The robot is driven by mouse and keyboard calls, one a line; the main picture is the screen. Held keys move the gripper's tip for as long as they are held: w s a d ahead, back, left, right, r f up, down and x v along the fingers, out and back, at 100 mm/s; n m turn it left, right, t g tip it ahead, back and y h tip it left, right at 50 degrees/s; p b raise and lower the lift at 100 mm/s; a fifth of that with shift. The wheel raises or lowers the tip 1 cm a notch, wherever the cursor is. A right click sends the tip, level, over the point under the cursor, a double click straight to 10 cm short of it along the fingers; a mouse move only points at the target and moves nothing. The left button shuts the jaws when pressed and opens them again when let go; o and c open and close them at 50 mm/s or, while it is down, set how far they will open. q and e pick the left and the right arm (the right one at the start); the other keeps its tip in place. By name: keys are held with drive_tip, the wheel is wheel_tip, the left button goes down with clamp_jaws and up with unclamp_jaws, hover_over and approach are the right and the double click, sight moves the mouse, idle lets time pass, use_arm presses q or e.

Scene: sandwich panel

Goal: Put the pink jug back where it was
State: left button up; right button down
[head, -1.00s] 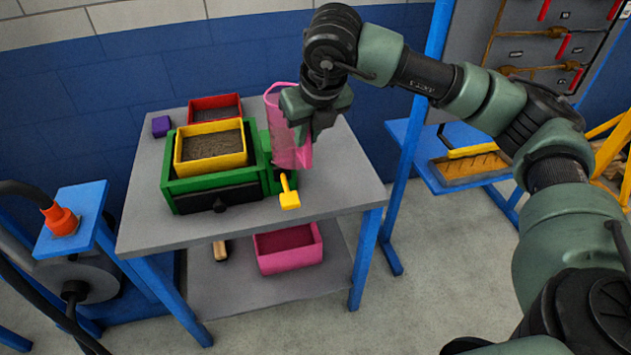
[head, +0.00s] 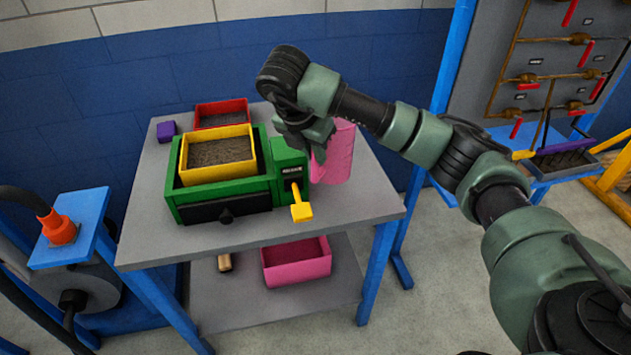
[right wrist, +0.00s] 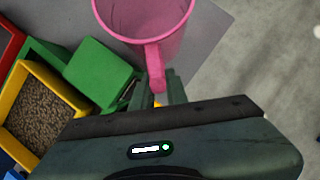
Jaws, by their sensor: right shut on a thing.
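The pink jug (head: 338,155) is upright at the right part of the grey table, just right of the green machine (head: 226,203). Its base looks at or very near the tabletop; I cannot tell if it touches. My right gripper (head: 318,148) is shut on the jug's handle, on the jug's left side in the head view. In the right wrist view the jug (right wrist: 140,18) is at the top, its handle running down between the fingers (right wrist: 160,92). My arm hides part of the jug's upper left. My left gripper is not in view.
A yellow bin (head: 216,180) of grain sits in the machine, with a red bin (head: 221,108) and purple block (head: 166,131) behind. A yellow lever (head: 302,212) sticks out in front. A pink bin (head: 296,276) is on the lower shelf. Tabletop right of the jug is clear.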

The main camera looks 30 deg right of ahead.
sight(313, 176)
wheel_tip(313, 176, down, 3)
drive_tip(key=shift+f+p, duration=0.65)
drive_tip(key=shift+f, duration=1.9)
drive_tip(key=c, duration=1.4)
unclamp_jaws()
drive_tip(key=v, duration=1.2)
